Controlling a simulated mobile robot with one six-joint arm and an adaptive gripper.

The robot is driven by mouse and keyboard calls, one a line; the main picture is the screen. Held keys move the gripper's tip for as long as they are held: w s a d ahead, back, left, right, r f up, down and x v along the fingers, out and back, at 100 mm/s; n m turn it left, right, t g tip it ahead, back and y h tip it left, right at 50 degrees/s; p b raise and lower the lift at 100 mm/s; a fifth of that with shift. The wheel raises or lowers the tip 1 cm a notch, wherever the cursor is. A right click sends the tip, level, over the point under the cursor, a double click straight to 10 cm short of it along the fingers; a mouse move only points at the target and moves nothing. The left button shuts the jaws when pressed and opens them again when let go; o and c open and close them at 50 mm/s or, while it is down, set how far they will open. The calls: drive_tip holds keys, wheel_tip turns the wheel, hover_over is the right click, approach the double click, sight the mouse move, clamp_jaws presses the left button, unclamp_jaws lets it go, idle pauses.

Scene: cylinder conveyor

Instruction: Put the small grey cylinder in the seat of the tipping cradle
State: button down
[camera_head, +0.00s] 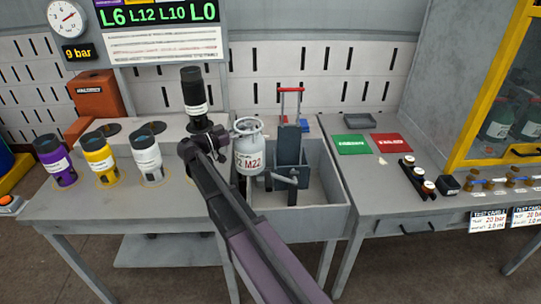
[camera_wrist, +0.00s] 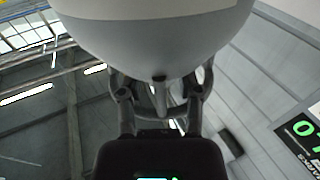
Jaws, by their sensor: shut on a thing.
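The small grey cylinder (camera_head: 248,157), with a collar on top and the marking M22, is upright at the left side of the tipping cradle (camera_head: 289,146). Its rounded, pale grey surface fills the top of the wrist view (camera_wrist: 155,35). My gripper (camera_wrist: 160,92) is shut on it, with the fingertips partly hidden by the cylinder. In the head view my wrist is just left of the cylinder, and my arm hides part of the grip. The cradle has a dark grey upright back and a red handle. I cannot tell whether the cylinder touches the cradle.
Purple (camera_head: 55,162), yellow (camera_head: 99,160) and pale grey (camera_head: 147,159) cylinders stand on the left bench. A black cylinder (camera_head: 192,88) stands behind my wrist. A grey tub (camera_head: 325,215) surrounds the cradle. Green (camera_head: 351,145) and red (camera_head: 393,143) cards lie on the right bench.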

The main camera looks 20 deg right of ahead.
drive_tip(key=w+d, duration=0.2)
drive_tip(key=d, duration=1.5)
wheel_tip(320, 180, down, 7)
drive_tip(key=b, duration=0.7)
drive_tip(key=shift+w+d+f, duration=0.2)
drive_tip(key=shift+d, duration=0.05)
drive_tip(key=shift+f+b, duration=0.15)
drive_tip(key=shift+b, duration=0.2)
drive_tip(key=shift+f+b, duration=2.15)
